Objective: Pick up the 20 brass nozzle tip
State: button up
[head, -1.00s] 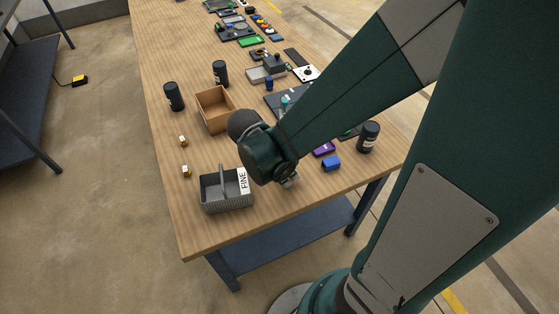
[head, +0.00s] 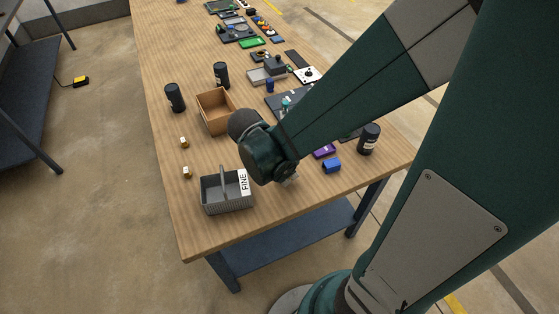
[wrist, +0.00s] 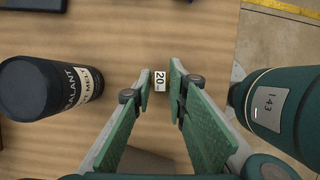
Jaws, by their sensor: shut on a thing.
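The nozzle tip with a white label reading 20 (wrist: 159,79) shows between the fingertips in the wrist view. Only its label side shows clearly; its brass body is mostly hidden. My gripper (wrist: 160,88) is shut on it, with one green-padded finger on each side. I cannot tell whether it still touches the wooden tabletop. In the head view the fingers are mostly hidden behind my wrist. Two other brass tips, an upper one (head: 184,142) and a lower one (head: 187,172), stand apart at the table's left.
A grey caddy marked FINE (head: 212,198) and an open brown box (head: 207,108) stand left of my wrist. A blue block (head: 332,166) and a black bottle (head: 369,139) are at right.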

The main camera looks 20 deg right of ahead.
aim_at(286, 175)
notch_tip(286, 175, up, 9)
jog(key=shift+p, duration=1.15)
jog(key=shift+r, duration=0.2)
jog(key=shift+r, duration=0.15)
